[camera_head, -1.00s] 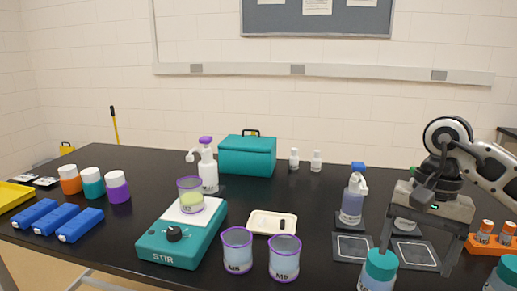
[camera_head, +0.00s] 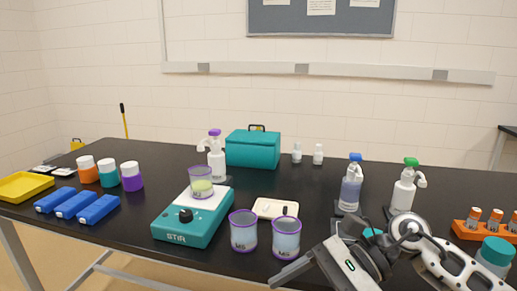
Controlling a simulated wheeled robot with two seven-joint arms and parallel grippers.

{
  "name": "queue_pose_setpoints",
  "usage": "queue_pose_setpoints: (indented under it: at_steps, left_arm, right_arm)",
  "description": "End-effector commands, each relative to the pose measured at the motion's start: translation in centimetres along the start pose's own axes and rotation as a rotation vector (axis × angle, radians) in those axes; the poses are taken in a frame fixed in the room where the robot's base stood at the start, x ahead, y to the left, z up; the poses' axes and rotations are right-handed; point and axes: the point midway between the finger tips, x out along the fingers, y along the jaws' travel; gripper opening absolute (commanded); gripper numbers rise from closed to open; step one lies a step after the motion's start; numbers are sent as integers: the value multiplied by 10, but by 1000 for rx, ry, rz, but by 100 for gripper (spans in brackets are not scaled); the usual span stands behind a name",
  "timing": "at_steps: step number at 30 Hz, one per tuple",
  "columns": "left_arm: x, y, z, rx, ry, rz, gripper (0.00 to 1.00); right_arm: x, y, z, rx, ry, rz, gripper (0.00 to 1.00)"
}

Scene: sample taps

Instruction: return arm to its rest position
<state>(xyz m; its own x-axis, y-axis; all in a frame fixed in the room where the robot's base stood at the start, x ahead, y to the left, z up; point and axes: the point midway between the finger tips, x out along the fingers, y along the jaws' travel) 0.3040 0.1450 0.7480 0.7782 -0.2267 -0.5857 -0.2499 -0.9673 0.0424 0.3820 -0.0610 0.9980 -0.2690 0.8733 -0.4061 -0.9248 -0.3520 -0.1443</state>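My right gripper (camera_head: 300,275) is low at the bottom edge, right of centre, in front of the black bench. It is tilted and points to the lower left. One finger shows at the far edge of its palm, set wide as when open. The other finger is cut off below the frame. I see nothing held in it. My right arm (camera_head: 440,262) comes in from the lower right. My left arm and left gripper are not in view.
Two purple-rimmed beakers (camera_head: 243,232) (camera_head: 286,240) stand close left of my gripper. A teal stirrer (camera_head: 193,228) carries another beaker (camera_head: 201,184). Spray bottles (camera_head: 351,190) (camera_head: 403,192), a teal-lidded jar (camera_head: 495,254) and an orange tube rack (camera_head: 466,230) stand around my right arm.

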Motion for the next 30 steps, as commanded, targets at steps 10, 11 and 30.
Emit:
queue_pose_setpoints:
  at_steps: [10,11,30]
  left_arm:
    - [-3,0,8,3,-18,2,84]
    - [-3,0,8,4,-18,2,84]
    - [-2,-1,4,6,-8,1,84]
  right_arm:
    - [2,-38,-6,1435,-1336,-331,80]
    - [-3,-36,-25,1579,-1452,-347,80]
    - [50,141,-234,-1640,1527,268,80]
